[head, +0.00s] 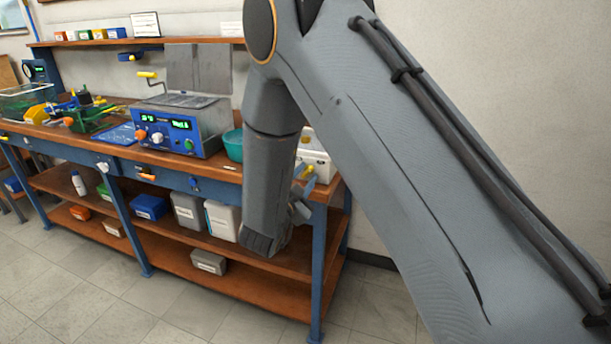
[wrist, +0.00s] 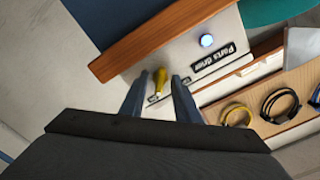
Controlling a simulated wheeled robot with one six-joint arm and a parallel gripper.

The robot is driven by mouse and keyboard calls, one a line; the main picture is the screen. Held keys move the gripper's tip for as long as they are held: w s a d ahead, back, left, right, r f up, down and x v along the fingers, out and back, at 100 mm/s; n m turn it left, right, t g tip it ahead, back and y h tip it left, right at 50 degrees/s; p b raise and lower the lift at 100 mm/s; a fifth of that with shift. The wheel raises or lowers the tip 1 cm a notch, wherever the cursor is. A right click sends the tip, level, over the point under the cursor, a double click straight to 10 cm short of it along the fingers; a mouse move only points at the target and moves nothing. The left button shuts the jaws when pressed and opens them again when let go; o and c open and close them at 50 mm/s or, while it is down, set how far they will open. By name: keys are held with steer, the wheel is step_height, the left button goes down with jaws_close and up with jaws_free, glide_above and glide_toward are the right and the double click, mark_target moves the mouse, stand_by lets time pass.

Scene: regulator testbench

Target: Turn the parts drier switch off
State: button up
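The parts drier is a white box (head: 318,165) at the right end of the bench, partly hidden behind my arm in the head view. In the wrist view its pale panel (wrist: 135,62) carries a black "Parts drier" label (wrist: 213,61), a lit bluish-white lamp (wrist: 207,40) and a yellow switch lever (wrist: 159,80). My gripper (wrist: 157,84) is open, with one blue-grey finger on each side of the lever. I cannot tell whether either finger touches it. In the head view the gripper is mostly hidden by my arm.
A teal bowl (head: 233,146) stands just left of the drier. Further left is a blue-fronted machine (head: 167,133) with knobs and a raised lid. Yellow and black cable loops (wrist: 237,115) lie near the drier. The floor in front is clear.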

jaws_close()
steer(key=shift+n, duration=0.4)
steer(key=n+p, duration=0.1)
steer(key=n, duration=0.2)
steer(key=shift+r+n+p, duration=0.1)
steer(key=shift+n+p, duration=0.25)
steer(key=shift+n, duration=0.05)
steer(key=n+p, duration=0.1)
steer(key=n, duration=0.2)
steer(key=shift+n, duration=0.3)
steer(key=n+p, duration=0.2)
steer(key=n, duration=0.2)
steer(key=shift+n+p, duration=0.45)
steer(key=shift+n, duration=1.35)
